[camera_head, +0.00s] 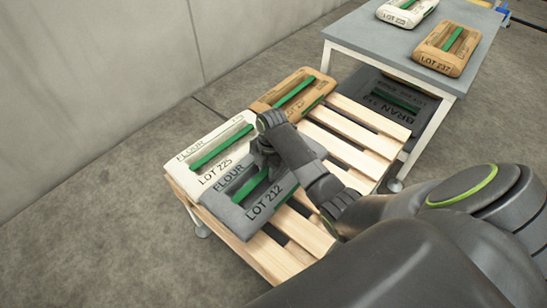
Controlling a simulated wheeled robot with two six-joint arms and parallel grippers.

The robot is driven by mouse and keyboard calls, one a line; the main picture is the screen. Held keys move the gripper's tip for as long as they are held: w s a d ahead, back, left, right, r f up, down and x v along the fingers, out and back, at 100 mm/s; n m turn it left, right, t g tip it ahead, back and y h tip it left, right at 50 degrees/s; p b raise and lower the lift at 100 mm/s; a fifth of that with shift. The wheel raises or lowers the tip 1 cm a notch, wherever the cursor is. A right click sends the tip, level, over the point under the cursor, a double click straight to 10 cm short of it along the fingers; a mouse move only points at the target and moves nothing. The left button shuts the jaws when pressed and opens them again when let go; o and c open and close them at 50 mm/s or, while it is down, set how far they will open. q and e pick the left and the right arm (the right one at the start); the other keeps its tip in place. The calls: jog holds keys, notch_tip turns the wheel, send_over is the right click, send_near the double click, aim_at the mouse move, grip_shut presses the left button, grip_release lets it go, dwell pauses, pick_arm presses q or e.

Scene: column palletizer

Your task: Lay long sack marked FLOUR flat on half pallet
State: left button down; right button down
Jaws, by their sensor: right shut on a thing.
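A grey long sack (232,212) marked FLOUR and LOT 212, with a green strip, lies on the wooden half pallet (352,142). It looks flat, close beside a white sack (190,168) marked FLOUR and LOT 225. My right gripper (264,163) is shut on the grey sack near its strip; my wrist hides the fingertips and the sack's far end. Whether the sack's underside fully touches the slats cannot be told. My left gripper is out of view.
A tan sack (279,90) lies at the pallet's far end. The pallet's right slats are bare. A grey table (355,32) holds a white sack (408,9) and a tan sack (448,47). A dark BRAN sack (388,101) lies beneath it. A wall (100,80) stands left.

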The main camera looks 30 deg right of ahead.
aim_at(267, 182)
jog(key=shift+w+a+f+b, duration=0.1)
jog(key=shift+f+b, duration=0.2)
jog(key=shift+f, duration=0.95)
jog(key=shift+w+f+b, duration=0.1)
jog(key=shift+f+b, duration=0.15)
jog(key=shift+f, duration=1.5)
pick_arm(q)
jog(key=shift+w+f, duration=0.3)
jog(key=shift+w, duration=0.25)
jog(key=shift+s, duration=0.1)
pick_arm(e)
jog(key=c, duration=1.6)
grip_release()
jog(key=shift+s+f, duration=0.2)
jog(key=shift+f, duration=0.1)
jog(key=o, duration=0.4)
jog(key=shift+s+r, duration=0.1)
jog(key=shift+r, duration=0.05)
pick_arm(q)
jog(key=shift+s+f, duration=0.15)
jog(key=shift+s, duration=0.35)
